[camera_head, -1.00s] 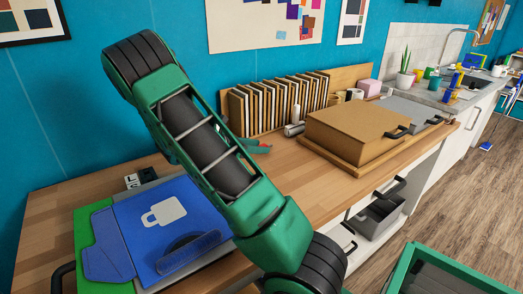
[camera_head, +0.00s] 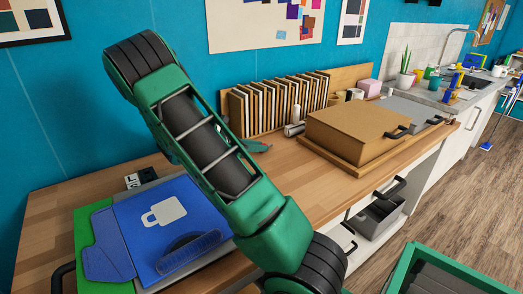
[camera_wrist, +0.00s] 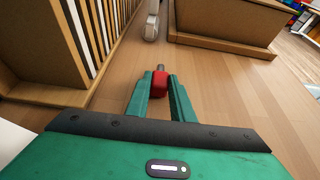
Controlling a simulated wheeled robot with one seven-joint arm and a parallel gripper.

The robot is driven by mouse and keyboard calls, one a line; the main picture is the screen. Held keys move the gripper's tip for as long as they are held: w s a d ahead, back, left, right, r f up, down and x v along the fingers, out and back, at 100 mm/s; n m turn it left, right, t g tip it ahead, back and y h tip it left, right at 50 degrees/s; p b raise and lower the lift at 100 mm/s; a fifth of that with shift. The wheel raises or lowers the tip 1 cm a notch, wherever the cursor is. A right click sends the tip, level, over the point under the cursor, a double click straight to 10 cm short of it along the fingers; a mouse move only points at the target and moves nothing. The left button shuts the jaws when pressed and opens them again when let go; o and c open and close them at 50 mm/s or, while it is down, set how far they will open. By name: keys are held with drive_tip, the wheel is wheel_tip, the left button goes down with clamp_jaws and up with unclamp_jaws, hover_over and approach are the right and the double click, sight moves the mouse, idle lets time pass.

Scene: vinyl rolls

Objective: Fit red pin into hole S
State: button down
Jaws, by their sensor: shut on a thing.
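The red pin (camera_wrist: 159,80) is between the two green fingers of my gripper (camera_wrist: 160,84) in the wrist view. The fingers are shut on it, and its grey tip (camera_wrist: 161,67) points away from the gripper. Wood worktop shows beyond it; I cannot tell its height above the surface. In the head view my green arm hides most of the gripper, and only a bit of green finger (camera_head: 257,146) shows above the worktop. The pin cannot be made out there. I see no hole marked S in either view.
A rack of upright boards (camera_head: 278,103) stands along the back of the worktop (camera_head: 290,183). A brown box (camera_head: 358,130) sits on a wooden tray to the right. A blue sheet with a mug picture (camera_head: 172,222) lies at left.

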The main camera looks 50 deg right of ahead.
drive_tip(key=shift+r, duration=0.15)
drive_tip(key=shift+r, duration=2.35)
